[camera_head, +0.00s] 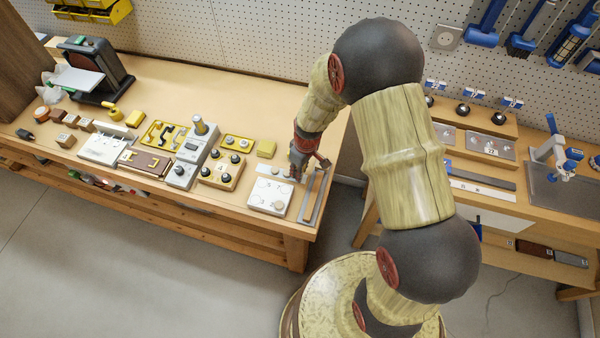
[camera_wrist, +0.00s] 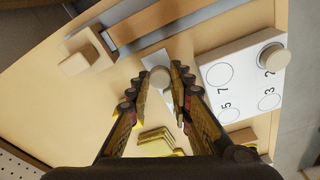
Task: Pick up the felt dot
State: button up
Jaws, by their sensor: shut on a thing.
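A pale grey-beige round felt dot (camera_wrist: 160,77) sits between the two fingertips of my gripper (camera_wrist: 161,88) in the wrist view. The fingers are closed in on it from both sides. A pale strip (camera_wrist: 153,62) lies behind it on the bench top; I cannot tell how far the dot is above it. In the head view my gripper (camera_head: 297,173) is low over the right end of the bench, and the dot there is too small or hidden to make out.
A white numbered board (camera_head: 270,196) lies close by; it shows in the wrist view (camera_wrist: 222,58) with a beige round piece (camera_wrist: 273,57) on it. Metal rails (camera_head: 313,196) and a wooden block (camera_wrist: 88,58) are on the other side. Yellow pieces (camera_wrist: 155,141) lie near my fingers.

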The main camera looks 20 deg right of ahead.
jog(key=s+r+p, duration=0.2)
jog(key=s+r, duration=0.9)
jog(key=s, duration=0.3)
jog(key=shift+d+r+p, duration=0.15)
jog(key=shift+d+p, duration=0.15)
jog(key=shift+d, duration=0.1)
